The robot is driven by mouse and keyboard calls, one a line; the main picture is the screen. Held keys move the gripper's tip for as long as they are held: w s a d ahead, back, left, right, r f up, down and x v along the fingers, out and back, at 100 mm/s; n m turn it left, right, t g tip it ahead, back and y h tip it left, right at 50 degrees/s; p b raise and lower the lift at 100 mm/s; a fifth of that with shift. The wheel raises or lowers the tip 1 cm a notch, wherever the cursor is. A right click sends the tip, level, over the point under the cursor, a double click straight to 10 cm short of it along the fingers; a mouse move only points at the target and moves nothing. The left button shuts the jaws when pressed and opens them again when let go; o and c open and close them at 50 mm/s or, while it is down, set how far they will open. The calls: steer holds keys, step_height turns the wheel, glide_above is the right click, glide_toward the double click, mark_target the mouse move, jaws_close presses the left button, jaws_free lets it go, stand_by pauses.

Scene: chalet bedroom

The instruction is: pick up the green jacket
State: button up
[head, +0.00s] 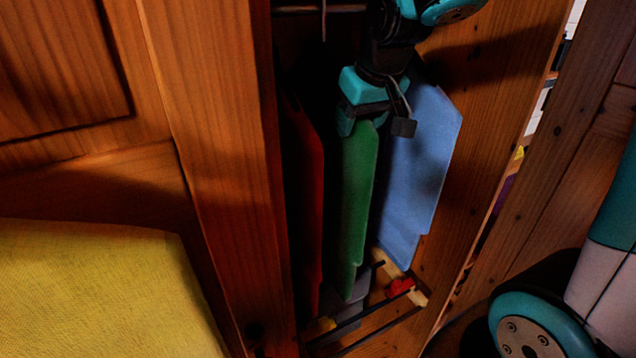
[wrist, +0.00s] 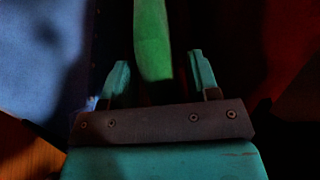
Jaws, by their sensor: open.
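The green jacket (head: 357,200) hangs in the narrow wooden wardrobe, between a red garment and a light blue one. Its top is hidden behind my arm in the head view. My gripper (head: 358,122) is at the upper part of the green jacket. In the wrist view, the jaws of my gripper (wrist: 160,72) are apart, with the green jacket (wrist: 153,40) showing in the gap between and beyond the fingertips. I cannot tell whether either finger touches the cloth.
The red garment (head: 306,190) hangs left and the light blue garment (head: 418,165) hangs right, close to my gripper. Wooden wardrobe sides (head: 215,150) bound the opening. A rack with small red and yellow items (head: 400,287) stands below. A yellow-covered surface (head: 95,290) is at left.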

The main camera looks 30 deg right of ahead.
steer(key=shift+f, duration=0.25)
stand_by(0.3)
jaws_close()
steer(key=shift+r, duration=0.1)
